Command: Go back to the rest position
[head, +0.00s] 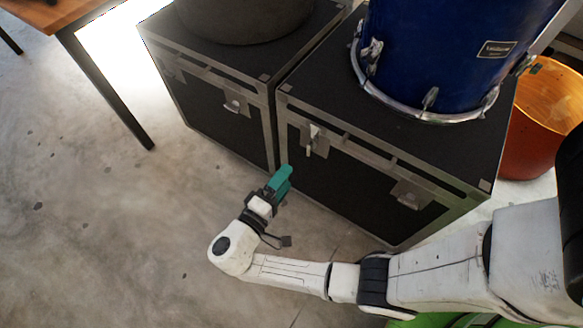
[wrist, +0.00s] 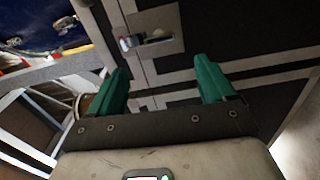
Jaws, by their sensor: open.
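My gripper (head: 284,176) has green fingers and is in front of the two black cases, low over the concrete floor in the head view. In the wrist view my gripper (wrist: 160,85) is open, with its two green fingers apart and nothing between them. A metal latch (wrist: 153,41) on a black case shows beyond the fingers.
Two black flight cases, a left one (head: 220,110) and a right one (head: 340,165), stand side by side. A blue drum (head: 440,50) sits on the right one and a dark round object (head: 245,20) on the left. An orange-brown drum (head: 535,125) stands right. The floor (head: 90,220) at left is clear.

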